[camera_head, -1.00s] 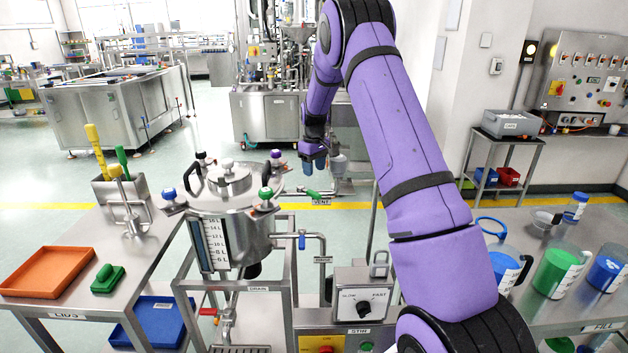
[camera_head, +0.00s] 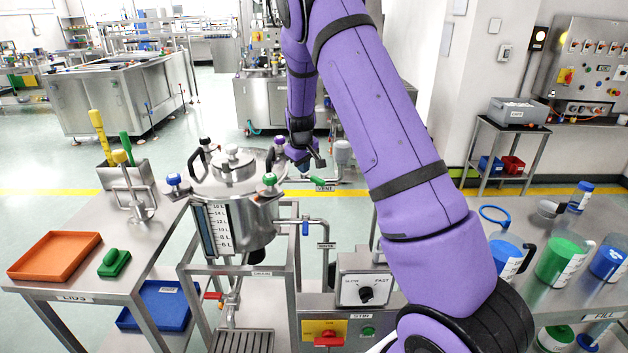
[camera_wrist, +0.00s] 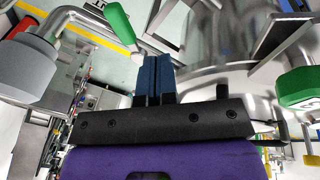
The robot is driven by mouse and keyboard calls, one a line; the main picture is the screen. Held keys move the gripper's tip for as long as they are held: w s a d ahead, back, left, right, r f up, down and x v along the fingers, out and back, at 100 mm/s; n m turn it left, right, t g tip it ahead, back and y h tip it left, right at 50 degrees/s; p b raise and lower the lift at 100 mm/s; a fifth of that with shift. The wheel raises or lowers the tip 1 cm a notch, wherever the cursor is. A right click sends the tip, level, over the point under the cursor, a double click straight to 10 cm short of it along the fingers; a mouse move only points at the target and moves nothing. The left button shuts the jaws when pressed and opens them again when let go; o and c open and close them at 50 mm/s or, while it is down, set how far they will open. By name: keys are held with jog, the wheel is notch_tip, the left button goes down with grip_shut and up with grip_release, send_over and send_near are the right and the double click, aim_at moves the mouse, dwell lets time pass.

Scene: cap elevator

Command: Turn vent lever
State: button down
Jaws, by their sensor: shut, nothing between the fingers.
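The vent lever (camera_head: 318,181) has a green handle and sits on the pipe to the right of the steel vessel, just above the VENT label (camera_head: 325,189). In the wrist view its green handle (camera_wrist: 120,24) slants at the upper left, with its pale end close to my fingertips. My gripper (camera_wrist: 157,57) is shut and empty, its blue fingers side by side. In the head view my gripper (camera_head: 304,164) is just above and left of the lever, beside the vessel rim. I cannot tell whether the fingers touch the lever.
The steel vessel (camera_head: 235,222) carries a lid with black handles and coloured clamp knobs, including a green knob (camera_head: 269,179) near my gripper. A grey rounded part (camera_wrist: 28,62) is at left in the wrist view. My forearm spans the space right of the vessel.

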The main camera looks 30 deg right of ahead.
aim_at(314, 182)
jog(key=s+a+m+t+h, duration=0.1)
jog(key=s+a+t+h, duration=0.25)
jog(key=s, duration=0.25)
jog(key=shift+y, duration=0.25)
jog(key=shift+w+d+f, duration=0.95)
jog(key=shift+d+f, duration=0.25)
jog(key=shift+w+d+f, duration=0.95)
jog(key=shift+d+f, duration=0.2)
jog(key=shift+d, duration=0.1)
jog(key=shift+w+d+f, duration=0.95)
jog(key=shift+d+f, duration=0.25)
jog(key=shift+d, duration=0.1)
